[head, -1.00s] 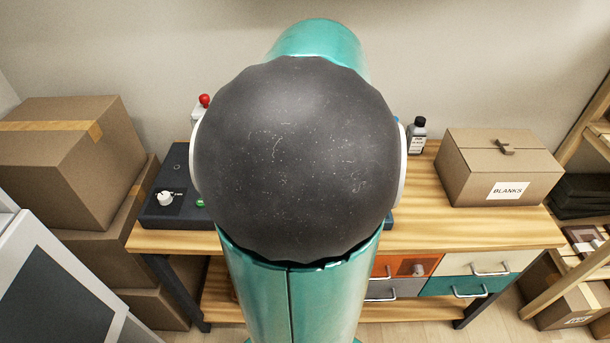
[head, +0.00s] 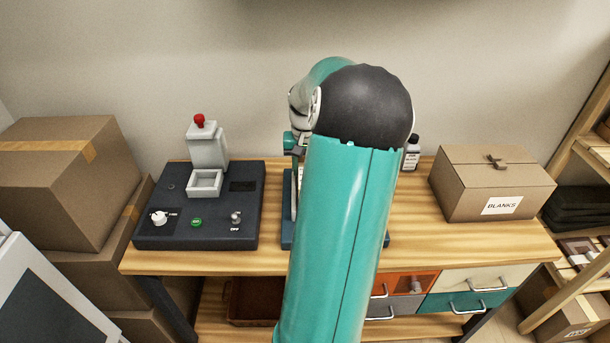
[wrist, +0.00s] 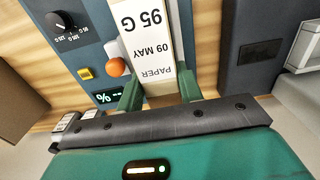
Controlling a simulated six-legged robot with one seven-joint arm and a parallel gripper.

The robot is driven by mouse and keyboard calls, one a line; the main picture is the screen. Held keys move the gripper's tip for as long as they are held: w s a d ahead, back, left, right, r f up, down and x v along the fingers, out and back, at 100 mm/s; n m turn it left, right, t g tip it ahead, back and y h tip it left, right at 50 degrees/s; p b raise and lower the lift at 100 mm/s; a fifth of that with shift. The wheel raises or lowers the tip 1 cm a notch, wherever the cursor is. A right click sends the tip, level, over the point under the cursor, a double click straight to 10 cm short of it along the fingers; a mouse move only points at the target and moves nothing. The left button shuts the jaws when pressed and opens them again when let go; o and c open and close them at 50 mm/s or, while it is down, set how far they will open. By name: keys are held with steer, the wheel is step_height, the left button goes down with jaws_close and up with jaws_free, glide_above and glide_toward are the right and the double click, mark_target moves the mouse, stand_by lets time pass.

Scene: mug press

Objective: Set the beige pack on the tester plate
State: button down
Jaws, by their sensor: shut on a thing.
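In the wrist view, my gripper (wrist: 160,85) has its two green fingers shut on the beige pack (wrist: 146,45), one on each side. The pack has a pale label with upside-down print: PAPER, 09 MAY, 95 G. The pack covers part of a blue device (wrist: 92,45) with a black dial, an orange knob, a yellow mark and a lit % display, perhaps the tester. Its plate cannot be made out, and I cannot tell whether the pack touches it. In the head view, my arm hides the pack and most of this blue device (head: 287,240).
A dark console (head: 215,228) with a grey press, red knob and small tray stands left of the blue device. A BLANKS box (head: 492,185) and a dark bottle (head: 411,153) stand to the right. Bare wooden bench (head: 415,235) lies in front of the box.

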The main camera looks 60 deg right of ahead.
steer(key=shift+w+d+f, duration=0.1)
steer(key=shift+d+f, duration=0.1)
steer(key=shift+f, duration=1.5)
steer(key=shift+f, duration=0.2)
steer(key=c, duration=0.9)
jaws_free()
step_height(320, 180, up, 12)
steer(key=shift+r, duration=0.2)
